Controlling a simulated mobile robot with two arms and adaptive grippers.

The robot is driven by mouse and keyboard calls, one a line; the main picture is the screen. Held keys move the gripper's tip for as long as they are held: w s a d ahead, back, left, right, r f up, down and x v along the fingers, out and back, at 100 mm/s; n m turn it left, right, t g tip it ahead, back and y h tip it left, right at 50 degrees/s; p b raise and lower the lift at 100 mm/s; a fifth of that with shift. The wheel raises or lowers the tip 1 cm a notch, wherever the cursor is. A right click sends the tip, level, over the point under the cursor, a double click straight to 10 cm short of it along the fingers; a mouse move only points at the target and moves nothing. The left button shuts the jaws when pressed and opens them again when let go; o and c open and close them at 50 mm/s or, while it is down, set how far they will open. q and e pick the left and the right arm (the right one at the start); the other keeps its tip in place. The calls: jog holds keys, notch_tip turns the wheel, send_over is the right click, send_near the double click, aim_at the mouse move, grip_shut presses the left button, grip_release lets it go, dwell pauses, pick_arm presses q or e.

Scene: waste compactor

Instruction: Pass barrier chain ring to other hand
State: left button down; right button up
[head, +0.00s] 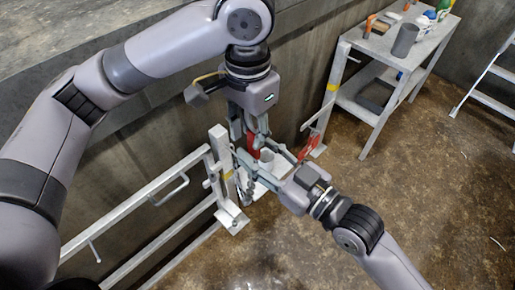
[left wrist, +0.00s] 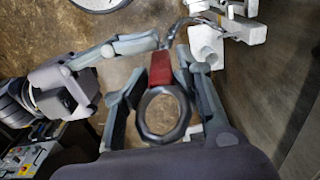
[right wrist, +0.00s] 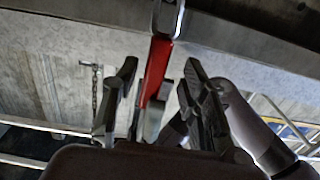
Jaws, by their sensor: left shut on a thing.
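The barrier chain ring (left wrist: 163,137) is a dark ring with a red strap (left wrist: 161,68), seen in the left wrist view between my left gripper's fingers. My left gripper (head: 254,138) points down and is shut on it. The red part (head: 252,140) shows below the fingers in the head view. My right gripper (head: 257,170) comes in from the lower right, just below. In the right wrist view the red strap (right wrist: 157,68) runs between my right gripper's fingers (right wrist: 160,85), which stand apart with gaps on both sides.
A pale metal railing (head: 150,212) with a post (head: 222,165) stands close on the left. A grey workbench (head: 385,52) with a grey cup (head: 404,40) and bottles is at the upper right, beside a ladder (head: 490,90). The brown floor at the right is clear.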

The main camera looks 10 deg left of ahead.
jog(key=shift+w+a, duration=0.2)
jog(key=shift+a, duration=0.15)
jog(key=c, duration=0.7)
jog(key=shift+s, duration=0.15)
grip_shut()
pick_arm(q)
jog(key=shift+w+r, duration=0.1)
jog(key=c, duration=1.5)
grip_release()
jog(key=shift+c, duration=0.2)
pick_arm(e)
jog(key=shift+r, duration=0.15)
pick_arm(q)
jog(key=o, duration=0.6)
